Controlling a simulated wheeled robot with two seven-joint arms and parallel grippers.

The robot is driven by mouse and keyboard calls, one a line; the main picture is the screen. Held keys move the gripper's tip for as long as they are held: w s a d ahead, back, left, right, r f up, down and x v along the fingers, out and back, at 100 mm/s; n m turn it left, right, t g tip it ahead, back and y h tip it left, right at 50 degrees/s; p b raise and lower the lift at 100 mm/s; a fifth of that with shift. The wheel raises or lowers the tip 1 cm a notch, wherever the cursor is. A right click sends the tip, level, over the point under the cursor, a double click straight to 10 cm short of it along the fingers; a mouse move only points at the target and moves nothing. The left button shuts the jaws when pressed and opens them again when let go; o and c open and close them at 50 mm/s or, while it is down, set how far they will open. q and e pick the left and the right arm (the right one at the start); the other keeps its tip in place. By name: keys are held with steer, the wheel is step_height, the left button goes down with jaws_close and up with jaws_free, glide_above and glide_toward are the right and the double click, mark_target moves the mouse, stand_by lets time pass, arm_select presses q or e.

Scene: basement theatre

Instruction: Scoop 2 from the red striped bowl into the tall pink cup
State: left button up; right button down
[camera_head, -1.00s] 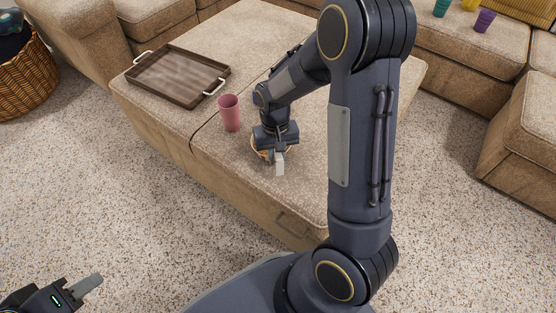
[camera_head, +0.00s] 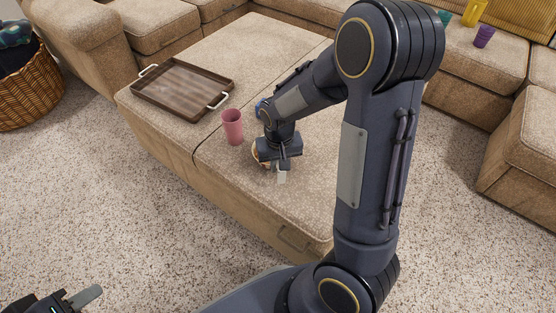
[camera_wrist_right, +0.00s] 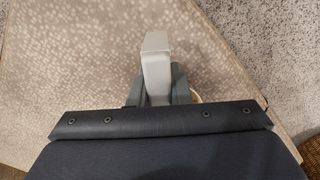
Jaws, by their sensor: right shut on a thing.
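The tall pink cup (camera_head: 232,127) stands upright on the ottoman, left of my right gripper (camera_head: 282,164). My right gripper points down and is shut on a pale grey handle-like piece (camera_head: 281,178). That piece also shows between the fingers in the right wrist view (camera_wrist_right: 156,62); its lower end is hidden. A bowl (camera_head: 257,155) is mostly hidden behind the gripper, with only an orange-tan edge showing, so its stripes and contents cannot be seen. My left gripper (camera_head: 84,297) is at the bottom left over the carpet, with one finger visible.
A brown tray (camera_head: 151,101) with pale handles lies on the ottoman (camera_head: 215,65) behind the cup. A wicker basket (camera_head: 33,91) stands at the far left. Green, yellow and purple cups (camera_head: 484,36) sit on the sofa at the back right. The ottoman's front right is clear.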

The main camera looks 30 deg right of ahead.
steer(key=shift+s+a+r+p, duration=0.1)
steer(key=shift+s+r+p, duration=0.1)
steer(key=shift+r+p, duration=0.8)
steer(key=shift+s+r+p, duration=0.15)
steer(key=shift+r+p, duration=0.6)
steer(key=shift+r, duration=0.4)
